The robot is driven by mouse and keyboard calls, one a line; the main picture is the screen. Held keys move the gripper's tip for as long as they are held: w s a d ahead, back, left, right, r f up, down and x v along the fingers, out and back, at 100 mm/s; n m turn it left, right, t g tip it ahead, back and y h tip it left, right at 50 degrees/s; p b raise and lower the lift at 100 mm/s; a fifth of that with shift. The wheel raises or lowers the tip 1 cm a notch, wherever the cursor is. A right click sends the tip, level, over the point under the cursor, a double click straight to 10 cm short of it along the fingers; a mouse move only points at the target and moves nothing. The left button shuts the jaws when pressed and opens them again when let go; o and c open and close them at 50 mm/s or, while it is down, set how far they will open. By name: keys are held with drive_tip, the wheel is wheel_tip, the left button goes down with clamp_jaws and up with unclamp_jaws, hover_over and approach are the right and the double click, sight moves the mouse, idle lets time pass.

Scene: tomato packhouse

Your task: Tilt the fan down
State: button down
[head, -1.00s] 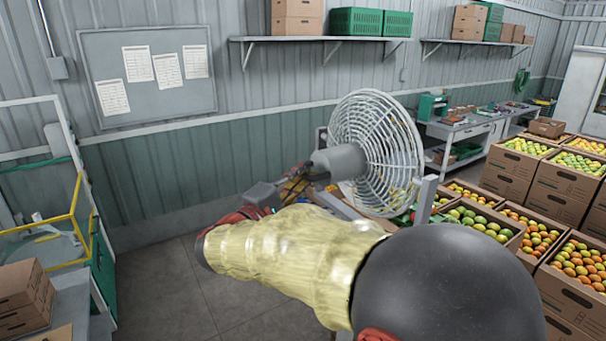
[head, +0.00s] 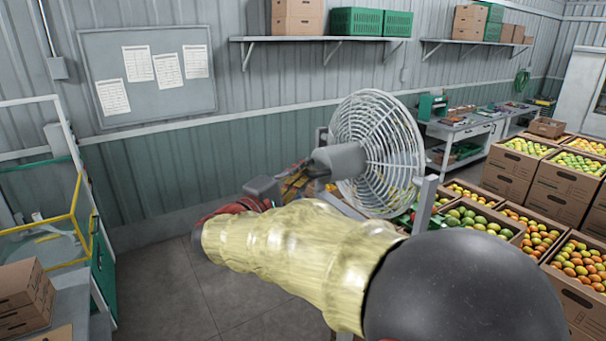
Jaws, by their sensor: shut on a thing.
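The fan (head: 385,150) has a round white wire cage and a grey motor housing (head: 340,160) on its left, rear side. It sits between the upright posts of a metal bracket (head: 425,200). The cage faces right toward the fruit boxes. My gripper (head: 296,183) is at the rear of the fan, by the back end of the motor housing. The jaws are shut on the fan's rear part, though the fingertips are small and partly hidden. My yellow-sleeved arm covers the fan's lower stand.
Boxes of tomatoes (head: 560,190) stand close on the right. A workbench (head: 465,125) with tools runs along the back wall. A yellow-framed station (head: 50,225) is at the left. The floor (head: 180,285) between is clear.

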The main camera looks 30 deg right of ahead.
wheel_tip(320, 180, up, 8)
drive_tip(key=d+m+y, duration=0.1)
drive_tip(key=y, duration=0.1)
drive_tip(key=shift+d+r+g+y, duration=0.25)
drive_tip(key=shift+d+g+y, duration=0.15)
drive_tip(key=c, duration=2.2)
unclamp_jaws()
drive_tip(key=shift+s, duration=0.15)
drive_tip(key=o, duration=0.4)
drive_tip(key=shift+f, duration=0.15)
drive_tip(key=shift+c, duration=0.2)
drive_tip(key=v, duration=1.1)
drive_tip(key=shift+a, duration=0.35)
